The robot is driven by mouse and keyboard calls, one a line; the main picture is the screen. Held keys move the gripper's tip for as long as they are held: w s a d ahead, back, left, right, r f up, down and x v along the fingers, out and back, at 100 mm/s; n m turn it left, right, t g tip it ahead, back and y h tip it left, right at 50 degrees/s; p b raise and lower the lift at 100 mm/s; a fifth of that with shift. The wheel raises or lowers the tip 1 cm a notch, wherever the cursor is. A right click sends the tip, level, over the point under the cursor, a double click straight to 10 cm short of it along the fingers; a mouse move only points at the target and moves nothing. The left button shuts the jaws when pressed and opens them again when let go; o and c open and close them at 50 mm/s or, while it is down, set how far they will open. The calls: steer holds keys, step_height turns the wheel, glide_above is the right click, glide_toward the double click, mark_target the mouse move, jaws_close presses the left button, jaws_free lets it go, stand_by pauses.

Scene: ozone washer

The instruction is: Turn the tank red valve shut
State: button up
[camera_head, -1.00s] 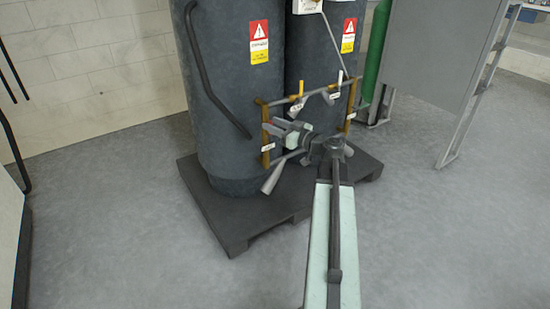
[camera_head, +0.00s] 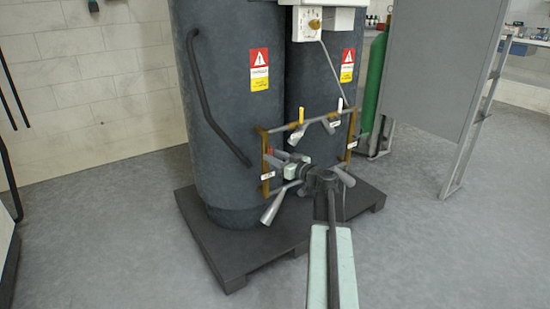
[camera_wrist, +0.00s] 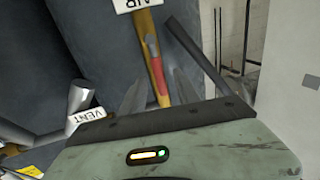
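The red valve handle (camera_wrist: 158,80) is a flat red lever on a yellow pipe in the wrist view, below an upside-down white AIR tag (camera_wrist: 124,4). My gripper (camera_wrist: 158,84) has its two dark fingers apart, one on each side of the red handle and pipe. Whether either finger touches the handle is unclear. In the head view my gripper (camera_head: 284,162) is at the left upright of the yellow pipe frame (camera_head: 266,183). Only a small bit of red shows there, and the gripper mostly hides the handle. The big dark tanks (camera_head: 225,120) stand behind.
The tanks stand on a black pallet (camera_head: 232,262). A yellow-handled valve (camera_head: 297,133) sits on the top pipe. A grey pipe end with a VENT tag (camera_wrist: 84,121) is left of my gripper in the wrist view. A grey panel (camera_head: 435,70) stands right; the floor in front is clear.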

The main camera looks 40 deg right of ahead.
jaws_close()
stand_by(1.4)
